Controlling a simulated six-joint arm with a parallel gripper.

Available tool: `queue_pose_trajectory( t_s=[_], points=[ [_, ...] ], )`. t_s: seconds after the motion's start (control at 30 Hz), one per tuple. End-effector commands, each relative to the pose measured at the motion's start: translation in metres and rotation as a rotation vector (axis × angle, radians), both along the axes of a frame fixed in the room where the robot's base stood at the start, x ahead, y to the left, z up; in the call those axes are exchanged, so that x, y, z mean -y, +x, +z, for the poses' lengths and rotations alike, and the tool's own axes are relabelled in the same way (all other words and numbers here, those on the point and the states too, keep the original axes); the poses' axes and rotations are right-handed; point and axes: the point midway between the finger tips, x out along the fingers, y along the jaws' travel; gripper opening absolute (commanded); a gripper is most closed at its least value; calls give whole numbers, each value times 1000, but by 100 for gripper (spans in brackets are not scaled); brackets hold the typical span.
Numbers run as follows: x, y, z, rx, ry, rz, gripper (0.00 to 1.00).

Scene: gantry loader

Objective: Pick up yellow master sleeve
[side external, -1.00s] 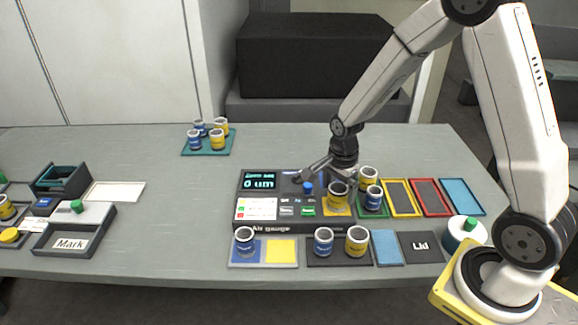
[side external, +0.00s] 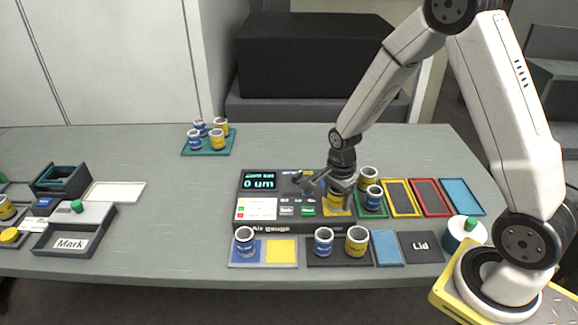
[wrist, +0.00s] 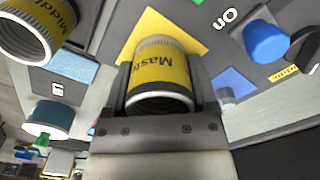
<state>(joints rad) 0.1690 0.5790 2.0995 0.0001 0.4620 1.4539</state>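The yellow master sleeve, labelled "Mast…" (wrist: 160,72), stands on a yellow square pad (wrist: 188,30) of the air gauge. In the side view the sleeve (side external: 336,203) is partly covered by my gripper (side external: 338,188). In the wrist view my gripper (wrist: 162,85) has one finger on each side of the sleeve, close to its wall. I cannot tell whether the fingers press on it. The sleeve's far side is hidden.
A blue knob (wrist: 266,42) stands close beside the sleeve. Another yellow sleeve (side external: 368,178) and a blue one (side external: 374,198) stand on the green-edged tray at right. More sleeves (side external: 357,241) stand in front.

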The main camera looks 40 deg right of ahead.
Motion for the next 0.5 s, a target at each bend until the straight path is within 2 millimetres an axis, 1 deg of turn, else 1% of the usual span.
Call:
queue_pose_trajectory(
  t_s=[0.03, 0.07, 0.1, 0.17, 0.2, 0.23, 0.5],
  points=[
    [0, 0, 0, 0, 0, 0, 56],
    [0, 0, 0, 0, 0, 0, 46],
    [0, 0, 0, 0, 0, 0, 33],
    [0, 0, 0, 0, 0, 0, 14],
    [0, 0, 0, 0, 0, 0, 2],
    [0, 0, 0, 0, 0, 0, 0],
    [0, 0, 1, 2, 0, 0, 0]
  ],
)
